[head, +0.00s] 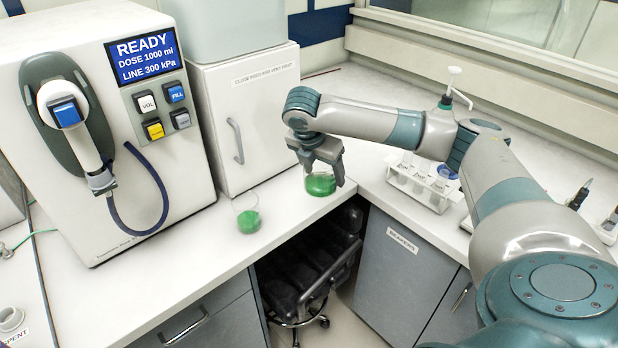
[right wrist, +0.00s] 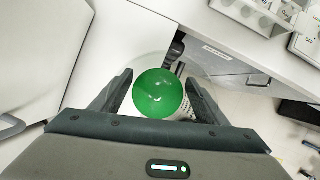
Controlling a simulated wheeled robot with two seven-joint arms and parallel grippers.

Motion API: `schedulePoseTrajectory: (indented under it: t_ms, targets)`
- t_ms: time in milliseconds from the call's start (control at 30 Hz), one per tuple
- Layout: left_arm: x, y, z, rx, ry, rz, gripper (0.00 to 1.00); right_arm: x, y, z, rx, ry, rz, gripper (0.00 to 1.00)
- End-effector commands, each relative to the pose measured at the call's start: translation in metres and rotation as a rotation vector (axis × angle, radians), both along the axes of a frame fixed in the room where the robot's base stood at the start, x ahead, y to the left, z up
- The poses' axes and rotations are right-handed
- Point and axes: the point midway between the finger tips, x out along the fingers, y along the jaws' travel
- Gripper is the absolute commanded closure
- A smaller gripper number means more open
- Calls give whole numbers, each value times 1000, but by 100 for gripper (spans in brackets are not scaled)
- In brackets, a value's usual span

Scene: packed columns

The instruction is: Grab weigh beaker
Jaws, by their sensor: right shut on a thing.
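My right gripper (head: 322,172) is at the counter's inner corner in the head view, fingers pointing down, shut around a clear beaker with green contents (head: 320,186). In the right wrist view the round green contents (right wrist: 158,93) show between the two fingers. The gripper hides the beaker's upper part. I cannot tell whether its base rests on the counter or is slightly above it. A second clear beaker with green contents (head: 248,219) stands upright on the counter to the left, apart from the gripper. No readable mark tells which is the weigh beaker. My left gripper is out of view.
A dispenser (head: 150,100) with a READY screen and hose stands at left, beside a white cabinet (head: 262,105). A rack of tubes (head: 420,185) stands on the right counter behind my arm. A black chair (head: 310,265) is below the corner. Clear counter (head: 180,265) lies in front of the dispenser.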

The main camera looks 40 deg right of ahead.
Motion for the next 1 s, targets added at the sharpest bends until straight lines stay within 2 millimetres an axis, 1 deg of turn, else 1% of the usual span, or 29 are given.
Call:
schedulePoseTrajectory:
  t_ms: [100, 267, 833, 1000]
  targets:
    - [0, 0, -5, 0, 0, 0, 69, -11, -4, 7, 0, -3, -1, 61]
    - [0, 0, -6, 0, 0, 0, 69, -18, -6, 12, 1, -2, -1, 61]
    - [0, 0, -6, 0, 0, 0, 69, -18, -6, 12, 0, -1, -3, 61]
    - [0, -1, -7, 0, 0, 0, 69, -18, 3, 9, 0, -1, -40, 61]
